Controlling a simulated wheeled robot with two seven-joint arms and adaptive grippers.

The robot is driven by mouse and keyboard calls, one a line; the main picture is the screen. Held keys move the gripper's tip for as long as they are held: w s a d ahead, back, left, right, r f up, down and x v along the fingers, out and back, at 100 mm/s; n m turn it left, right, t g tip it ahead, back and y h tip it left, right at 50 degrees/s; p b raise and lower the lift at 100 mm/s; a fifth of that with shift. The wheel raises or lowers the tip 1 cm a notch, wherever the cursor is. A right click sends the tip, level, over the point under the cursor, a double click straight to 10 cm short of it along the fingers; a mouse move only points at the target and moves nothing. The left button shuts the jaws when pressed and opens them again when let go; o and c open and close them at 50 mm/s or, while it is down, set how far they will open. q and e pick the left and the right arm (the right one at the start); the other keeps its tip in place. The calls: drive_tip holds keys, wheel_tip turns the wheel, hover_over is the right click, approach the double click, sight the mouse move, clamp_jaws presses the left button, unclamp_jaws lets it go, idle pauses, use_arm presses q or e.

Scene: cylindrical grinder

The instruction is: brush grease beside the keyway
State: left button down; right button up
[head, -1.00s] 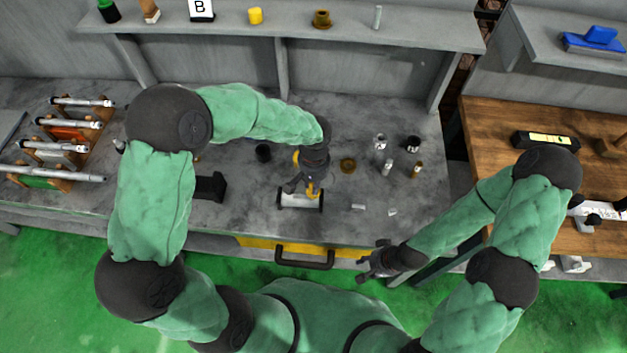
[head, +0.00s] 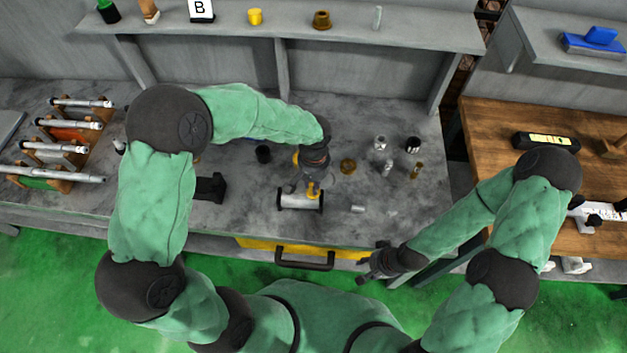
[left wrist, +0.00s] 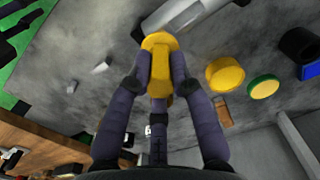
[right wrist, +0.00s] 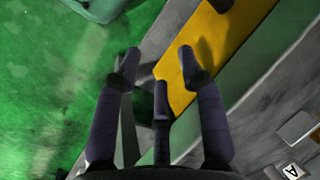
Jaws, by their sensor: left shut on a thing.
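A silver shaft (head: 291,200) with dark ends lies across the bench near its front edge. It shows in part in the left wrist view (left wrist: 187,15); I cannot make out the keyway or any grease on it. My left gripper (head: 312,183) is over the shaft's right half, pointing down. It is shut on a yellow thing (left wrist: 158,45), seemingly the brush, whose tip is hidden. I cannot tell whether it touches the shaft. My right gripper (head: 376,264) is open and empty in front of the bench; its fingers stand apart in the right wrist view (right wrist: 158,65).
Several small parts stand further right. A rack of shafts (head: 70,145) is at far left. A drawer handle (head: 305,264) sticks out in front.

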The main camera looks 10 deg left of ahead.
use_arm(q)
drive_tip(key=shift+s, duration=0.15)
drive_tip(key=shift+w+a+f, duration=0.1)
drive_tip(key=shift+w, duration=0.45)
drive_tip(key=shift+s, duration=0.2)
drive_tip(key=shift+s, duration=0.45)
drive_tip(key=shift+w, duration=0.2)
drive_tip(key=shift+w, duration=0.45)
drive_tip(key=shift+s, duration=0.15)
